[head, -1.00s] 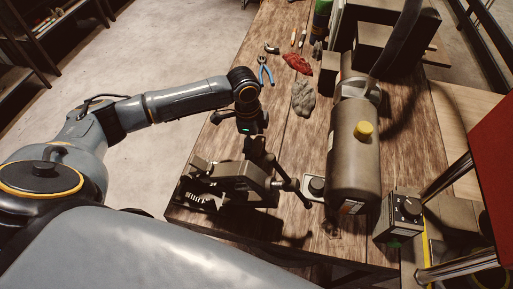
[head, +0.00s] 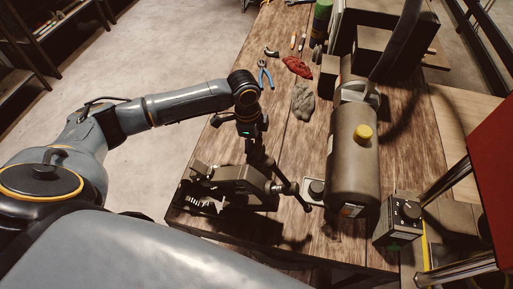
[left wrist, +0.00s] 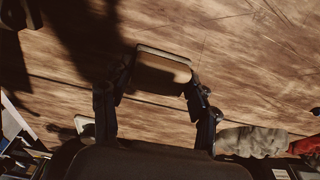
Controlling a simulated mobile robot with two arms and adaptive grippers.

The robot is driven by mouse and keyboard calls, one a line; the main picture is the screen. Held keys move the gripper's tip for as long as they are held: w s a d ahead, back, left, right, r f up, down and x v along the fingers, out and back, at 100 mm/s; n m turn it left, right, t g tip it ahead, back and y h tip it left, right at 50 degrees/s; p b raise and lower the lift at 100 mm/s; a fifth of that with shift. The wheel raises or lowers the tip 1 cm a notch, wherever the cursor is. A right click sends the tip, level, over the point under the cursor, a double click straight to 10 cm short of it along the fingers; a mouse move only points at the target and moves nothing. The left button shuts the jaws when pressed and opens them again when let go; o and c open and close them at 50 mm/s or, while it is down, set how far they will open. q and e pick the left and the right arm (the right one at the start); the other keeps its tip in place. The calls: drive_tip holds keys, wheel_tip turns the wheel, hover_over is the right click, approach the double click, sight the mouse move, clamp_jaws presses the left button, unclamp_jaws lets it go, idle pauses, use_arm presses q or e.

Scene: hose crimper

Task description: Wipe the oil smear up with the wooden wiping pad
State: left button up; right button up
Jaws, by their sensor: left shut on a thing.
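My left gripper (head: 262,160) is over the workbench (head: 290,135), behind the dark vise-like tool, pointing down. In the left wrist view my left gripper (left wrist: 158,80) is shut on the wooden wiping pad (left wrist: 160,72), a small brown block with a pale edge held between the fingertips. The pad is close above or on the wood; I cannot tell whether it touches. In the head view the pad is hidden by the gripper and tool. I cannot tell the oil smear from the dark shadows on the wood. My right gripper is not in view.
The dark vise-like tool (head: 235,178) stands at the bench's near left. A large cylinder (head: 352,170) with a yellow cap and a control box (head: 398,220) are on the right. A grey rag (head: 303,101), red rag (head: 297,66) and blue pliers (head: 265,75) lie further back.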

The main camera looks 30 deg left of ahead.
sight(257, 147)
use_arm(q)
wheel_tip(257, 147, up, 5)
drive_tip(key=p, duration=0.5)
drive_tip(key=shift+r+p, duration=0.75)
drive_tip(key=shift+r, duration=1.15)
